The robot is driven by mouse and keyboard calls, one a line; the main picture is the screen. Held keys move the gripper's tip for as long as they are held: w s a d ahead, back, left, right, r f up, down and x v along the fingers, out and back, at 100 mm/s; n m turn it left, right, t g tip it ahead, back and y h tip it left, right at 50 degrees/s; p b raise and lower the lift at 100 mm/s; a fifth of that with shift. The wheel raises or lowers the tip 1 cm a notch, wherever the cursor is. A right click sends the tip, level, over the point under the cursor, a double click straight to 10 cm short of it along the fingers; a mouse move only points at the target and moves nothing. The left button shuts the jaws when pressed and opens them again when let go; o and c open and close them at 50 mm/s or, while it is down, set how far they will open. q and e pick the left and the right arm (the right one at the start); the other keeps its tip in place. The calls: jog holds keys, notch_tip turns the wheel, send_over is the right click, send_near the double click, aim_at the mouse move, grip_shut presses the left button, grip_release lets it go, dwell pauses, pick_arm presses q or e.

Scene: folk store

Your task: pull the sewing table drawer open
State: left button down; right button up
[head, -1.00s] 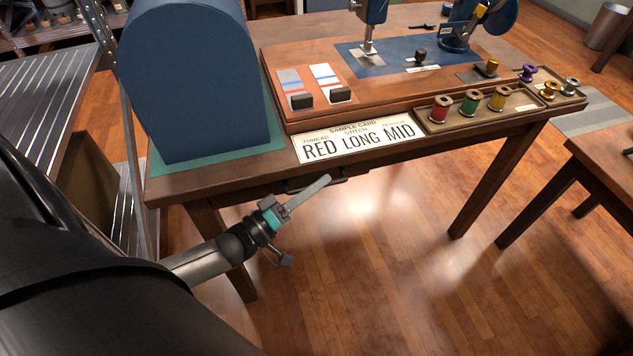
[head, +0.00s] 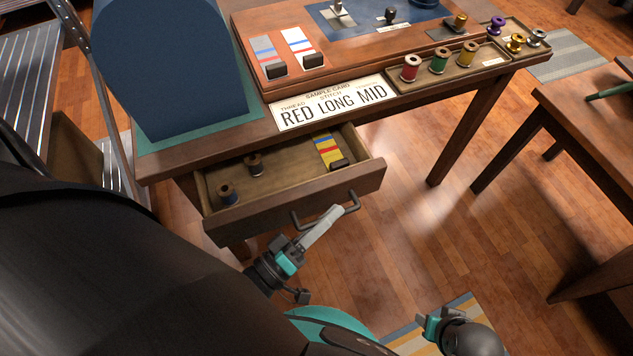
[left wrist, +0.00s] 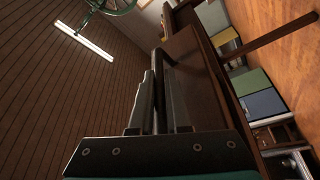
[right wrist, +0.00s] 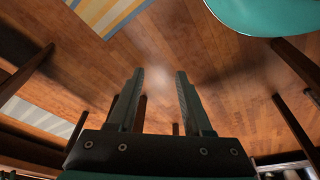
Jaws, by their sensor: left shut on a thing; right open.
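The sewing table (head: 160,168) has its wooden drawer (head: 368,181) pulled well out, with the inside showing. Two dark spools (head: 254,165) and a striped card with a black clip (head: 328,152) lie in it. The drawer's dark bar handle (head: 353,202) is on the front panel. My left gripper (head: 329,218) is shut on the handle; its fingers hide part of the bar. In the left wrist view its fingers (left wrist: 161,100) are close together beside a dark wooden panel. My right gripper (right wrist: 160,100) is open and empty above the floor.
On the tabletop are a blue rounded cover (head: 165,70), a sign reading RED LONG MID (head: 330,103) and a tray of thread spools (head: 460,68). Another table (head: 590,125) stands at right. A teal round seat (right wrist: 275,15) shows in the right wrist view.

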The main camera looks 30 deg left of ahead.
pick_arm(q)
jog(key=shift+s+d, duration=1.65)
jog(key=shift+d, duration=0.25)
pick_arm(e)
jog(key=shift+s+f, duration=0.35)
jog(key=shift+f, duration=0.25)
pick_arm(q)
jog(key=c, duration=0.9)
grip_release()
